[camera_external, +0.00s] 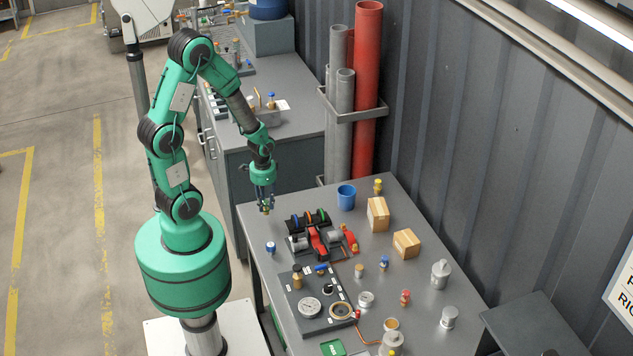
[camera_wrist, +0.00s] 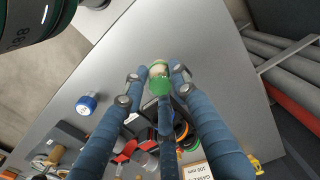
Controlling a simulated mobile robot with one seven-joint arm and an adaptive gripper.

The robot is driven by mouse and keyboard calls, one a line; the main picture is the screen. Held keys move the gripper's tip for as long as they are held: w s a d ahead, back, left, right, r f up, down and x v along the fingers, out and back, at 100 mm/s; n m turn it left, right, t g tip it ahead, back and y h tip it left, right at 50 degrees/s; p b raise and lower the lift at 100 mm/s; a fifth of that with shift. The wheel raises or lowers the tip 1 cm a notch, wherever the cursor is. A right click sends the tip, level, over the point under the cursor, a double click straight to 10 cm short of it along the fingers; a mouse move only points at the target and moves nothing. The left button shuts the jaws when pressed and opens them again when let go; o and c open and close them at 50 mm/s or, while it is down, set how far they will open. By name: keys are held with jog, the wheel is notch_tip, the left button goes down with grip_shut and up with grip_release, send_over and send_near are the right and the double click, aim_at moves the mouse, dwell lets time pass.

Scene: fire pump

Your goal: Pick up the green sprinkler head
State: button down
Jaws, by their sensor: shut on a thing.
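The green sprinkler head (camera_wrist: 160,84) is between my gripper's fingertips in the wrist view, with its green end toward the camera and a pale part beyond it. My gripper (camera_wrist: 155,90) is shut on it with its blue fingers. In the external view my gripper (camera_external: 266,207) points down above the far left corner of the grey table (camera_external: 300,200). The sprinkler head is too small there to make out clearly.
A blue-capped part (camera_external: 270,248) stands near the left edge. The red and black pump assembly (camera_external: 318,240), a blue cup (camera_external: 346,197) and cardboard boxes (camera_external: 378,215) stand to the right. Tall pipes (camera_external: 367,90) rise behind the table. The table's far left corner looks clear.

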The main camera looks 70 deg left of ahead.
jog(key=s+d, duration=0.3)
jog(key=s, duration=0.6)
jog(key=shift+s+d+r+p, duration=0.15)
jog(key=shift+d+r+p, duration=0.15)
jog(key=shift+r+p, duration=0.15)
